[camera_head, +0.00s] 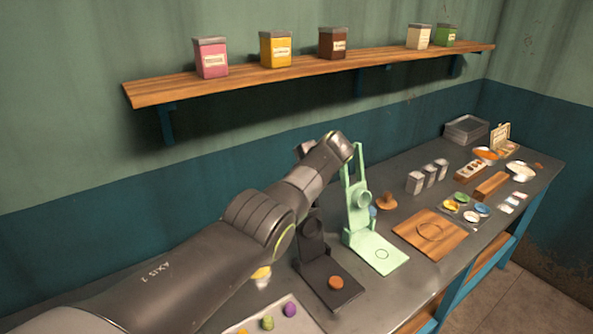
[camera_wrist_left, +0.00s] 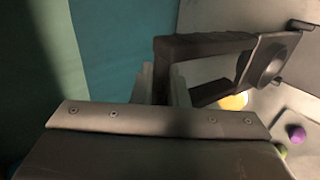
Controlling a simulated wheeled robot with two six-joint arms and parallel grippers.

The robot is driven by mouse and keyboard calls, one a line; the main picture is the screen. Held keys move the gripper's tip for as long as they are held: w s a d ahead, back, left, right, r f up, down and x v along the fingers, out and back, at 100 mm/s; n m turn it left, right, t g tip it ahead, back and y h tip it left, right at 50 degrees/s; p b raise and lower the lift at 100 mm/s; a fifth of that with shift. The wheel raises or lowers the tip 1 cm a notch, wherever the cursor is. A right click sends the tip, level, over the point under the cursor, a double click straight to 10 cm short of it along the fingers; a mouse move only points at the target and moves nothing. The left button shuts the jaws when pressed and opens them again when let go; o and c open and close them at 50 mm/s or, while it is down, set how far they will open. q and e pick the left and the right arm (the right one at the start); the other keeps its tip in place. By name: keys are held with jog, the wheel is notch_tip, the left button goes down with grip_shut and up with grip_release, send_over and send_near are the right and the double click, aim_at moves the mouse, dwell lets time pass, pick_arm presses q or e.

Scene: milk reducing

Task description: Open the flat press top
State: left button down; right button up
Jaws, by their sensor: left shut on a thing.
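The dark press (camera_head: 330,284) stands on the bench with its base flat and an orange disc (camera_head: 336,282) on it. Its top is raised off the base, roughly upright, partly hidden behind my left arm in the head view. In the left wrist view, my left gripper (camera_wrist_left: 163,84) is shut on the bar of the dark frame (camera_wrist_left: 205,46) of this top. The round pressing plate (camera_wrist_left: 268,62) shows to the right of the fingers. My left gripper's fingers are hidden by my arm in the head view. My right gripper is in neither view.
A mint green press (camera_head: 357,205) with its top up stands just right of the dark one. A tray (camera_head: 297,326) of coloured balls lies in front, and a yellow item (camera_head: 261,273) is close by. A wooden board (camera_head: 453,232) lies further right. A shelf (camera_head: 290,72) hangs above.

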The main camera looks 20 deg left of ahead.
pick_arm(q)
jog(key=shift+s+d+f, duration=0.1)
jog(key=shift+s+f, duration=0.1)
jog(key=c, duration=1.5)
grip_release()
jog(key=shift+w, duration=0.1)
jog(key=shift+r, duration=0.15)
jog(key=b+v, duration=0.3)
jog(key=v, duration=1.4)
jog(key=shift+d, duration=0.15)
